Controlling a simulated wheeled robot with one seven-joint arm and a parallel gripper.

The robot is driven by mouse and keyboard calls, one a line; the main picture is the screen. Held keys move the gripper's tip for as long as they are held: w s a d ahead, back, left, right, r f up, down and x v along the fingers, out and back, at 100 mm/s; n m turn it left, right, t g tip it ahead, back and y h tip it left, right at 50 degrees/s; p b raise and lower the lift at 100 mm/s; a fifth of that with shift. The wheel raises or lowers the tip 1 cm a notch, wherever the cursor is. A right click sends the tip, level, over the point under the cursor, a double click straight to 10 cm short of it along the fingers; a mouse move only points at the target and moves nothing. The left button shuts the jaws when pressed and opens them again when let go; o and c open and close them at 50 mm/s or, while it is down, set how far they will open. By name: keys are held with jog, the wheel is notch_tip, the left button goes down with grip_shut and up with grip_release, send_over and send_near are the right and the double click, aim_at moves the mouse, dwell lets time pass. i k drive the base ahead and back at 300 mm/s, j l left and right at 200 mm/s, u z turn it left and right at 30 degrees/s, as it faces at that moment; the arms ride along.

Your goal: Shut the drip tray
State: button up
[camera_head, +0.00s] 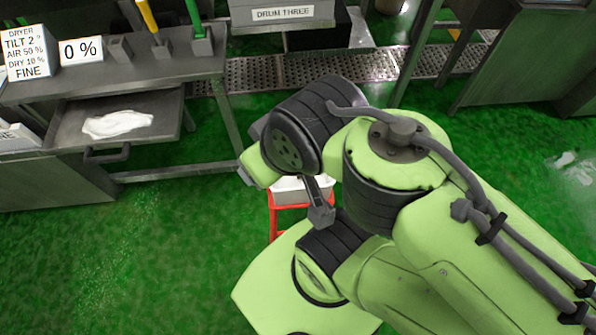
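The drip tray (160,128) is a dark metal tray under the bench at the left. It is pulled out, with a white puddle or cloth-like patch (118,123) lying in it. Its dark bar handle (107,156) is on the front edge, facing me. My green arm is folded in the middle of the view, to the right of the tray and well apart from it. A grey finger-like part of my gripper (320,212) shows below the wrist. The rest of the gripper is hidden behind the arm, so its opening cannot be seen.
Signs reading dryer settings (28,52) and "0 %" (81,50) stand on the bench, beside levers with yellow and green handles. A red stand (274,215) with a pale container is behind my arm. Green floor (170,250) in front of the tray is clear.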

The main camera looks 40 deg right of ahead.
aim_at(125, 118)
jog(key=j+z, duration=0.25)
jog(key=j, duration=0.75)
jog(key=i+j+z, duration=0.2)
jog(key=j, duration=0.4)
jog(key=i+j+z, duration=0.2)
jog(key=j, duration=0.4)
jog(key=j+z, duration=0.2)
jog(key=j, duration=0.4)
jog(key=i+j+z, duration=0.15)
jog(key=i+j, duration=0.15)
jog(key=i+j+z, duration=0.15)
jog(key=j, duration=0.3)
jog(key=i, duration=0.1)
